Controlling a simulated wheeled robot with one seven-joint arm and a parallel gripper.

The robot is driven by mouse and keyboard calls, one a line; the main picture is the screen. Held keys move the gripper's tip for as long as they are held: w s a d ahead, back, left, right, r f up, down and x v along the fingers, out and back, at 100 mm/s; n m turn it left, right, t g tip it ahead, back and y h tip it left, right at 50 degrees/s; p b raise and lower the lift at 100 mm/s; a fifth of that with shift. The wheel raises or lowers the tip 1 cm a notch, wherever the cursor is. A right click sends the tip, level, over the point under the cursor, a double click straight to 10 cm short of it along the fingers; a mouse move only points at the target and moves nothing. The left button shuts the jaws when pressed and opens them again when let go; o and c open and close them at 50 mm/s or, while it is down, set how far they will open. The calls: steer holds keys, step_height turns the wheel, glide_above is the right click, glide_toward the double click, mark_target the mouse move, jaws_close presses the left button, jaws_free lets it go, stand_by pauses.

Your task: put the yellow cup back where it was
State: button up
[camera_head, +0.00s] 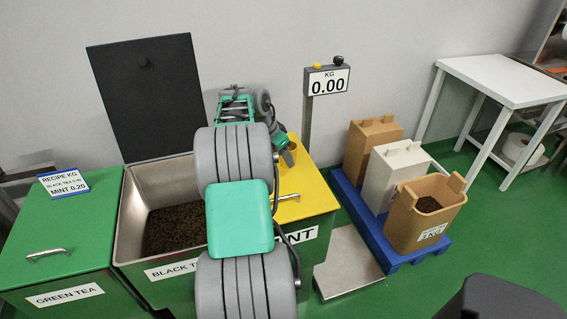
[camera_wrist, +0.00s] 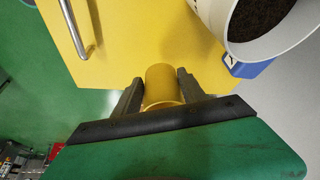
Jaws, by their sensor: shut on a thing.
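The yellow cup (camera_wrist: 162,86) is between the two fingers of my gripper (camera_wrist: 158,88) in the wrist view. My gripper is shut on it. Behind the cup in that view is the yellow lid (camera_wrist: 115,55) of the mint bin. How far the cup is from the lid cannot be told. In the head view, the cup (camera_head: 291,153) shows small and partly hidden at my gripper, over the back part of the yellow lid (camera_head: 312,190). My arm covers part of the lid and the bin's front label.
A white round container (camera_wrist: 268,45) with dark contents and a blue tag is close to the cup at upper right. The open black tea bin (camera_head: 140,200) is left of the mint bin. A scale display (camera_head: 328,81) reads 0.00. Bags stand on a blue pallet (camera_head: 405,258).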

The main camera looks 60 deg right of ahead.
mark_target(283, 163)
steer(key=x, duration=0.2)
steer(key=w+x, duration=0.1)
steer(key=x, duration=0.1)
steer(key=shift+f+p, duration=0.25)
steer(key=shift+p, duration=0.05)
steer(key=shift+f, duration=0.35)
steer(key=o, duration=1.3)
steer(key=shift+a, duration=0.1)
steer(key=shift+o, duration=0.2)
steer(key=shift+r, duration=0.45)
steer(key=v, duration=1.2)
steer(key=w+a+r+n+t, duration=0.15)
steer(key=w+a+n, duration=0.35)
steer(key=a, duration=0.6)
steer(key=w+a+r+n+t, duration=0.15)
steer(key=w+a+n, duration=0.4)
steer(key=a, duration=0.55)
steer(key=s+a+f+n+y, duration=0.1)
steer(key=a+n, duration=0.3)
steer(key=a, duration=0.5)
steer(key=s+a+f+n+t+y, duration=0.1)
steer(key=s+a+f+n, duration=0.2)
steer(key=a, duration=0.7)
steer(key=s+a+f+n+y, duration=0.2)
steer(key=s+a+n, duration=0.2)
steer(key=a, duration=0.5)
steer(key=shift+a+n+t, duration=0.25)
steer(key=shift+n+t, duration=0.05)
steer(key=shift+n, duration=0.35)
